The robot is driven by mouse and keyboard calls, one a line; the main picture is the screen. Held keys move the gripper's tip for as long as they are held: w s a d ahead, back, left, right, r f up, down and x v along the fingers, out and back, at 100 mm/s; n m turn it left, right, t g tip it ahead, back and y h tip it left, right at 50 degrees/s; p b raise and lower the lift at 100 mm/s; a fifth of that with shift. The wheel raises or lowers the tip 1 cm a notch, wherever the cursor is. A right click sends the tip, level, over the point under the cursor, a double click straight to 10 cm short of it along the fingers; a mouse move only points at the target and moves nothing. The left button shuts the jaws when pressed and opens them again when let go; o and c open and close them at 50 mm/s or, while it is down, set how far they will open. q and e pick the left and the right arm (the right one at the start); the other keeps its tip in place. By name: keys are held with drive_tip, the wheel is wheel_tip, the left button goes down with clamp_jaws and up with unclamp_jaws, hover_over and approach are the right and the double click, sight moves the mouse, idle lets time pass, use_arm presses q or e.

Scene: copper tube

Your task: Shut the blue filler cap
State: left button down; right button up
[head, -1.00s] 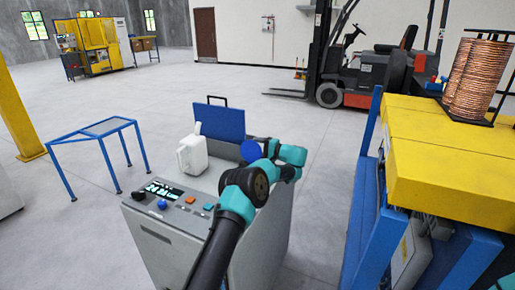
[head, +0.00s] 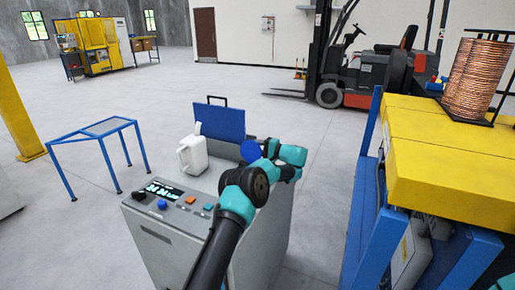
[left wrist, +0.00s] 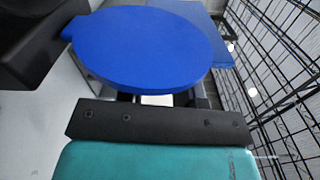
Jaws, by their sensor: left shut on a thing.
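The blue filler cap (head: 250,151) is a round blue disc standing up at the right side of the grey machine (head: 165,240). In the left wrist view the cap (left wrist: 145,48) fills the upper middle, just beyond my gripper. My left gripper (head: 262,163) is at the cap, its fingers mostly hidden behind my own wrist. In the left wrist view the black gripper body (left wrist: 158,122) lies right below the cap. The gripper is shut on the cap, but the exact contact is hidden. The right gripper is not in view.
A white jug (head: 193,155) stands on the machine top beside an upright blue panel (head: 220,122). Buttons and a display (head: 163,189) line the front. A blue-framed table (head: 105,127) stands left. A yellow and blue rack (head: 450,150) with a copper coil (head: 468,80) stands right.

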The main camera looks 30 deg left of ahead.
sight(254, 149)
use_arm(q)
drive_tip(key=shift+s+r, duration=0.1)
drive_tip(key=shift+s+r+n, duration=0.3)
drive_tip(key=shift+s+n, duration=0.3)
drive_tip(key=shift+n, duration=0.5)
drive_tip(key=s+n, duration=0.2)
drive_tip(key=shift+r+n, duration=0.2)
drive_tip(key=shift+n, duration=0.2)
drive_tip(key=shift+s+d+n, duration=0.1)
drive_tip(key=shift+s+n, duration=0.05)
drive_tip(key=shift+n, duration=0.15)
drive_tip(key=shift+s, duration=0.45)
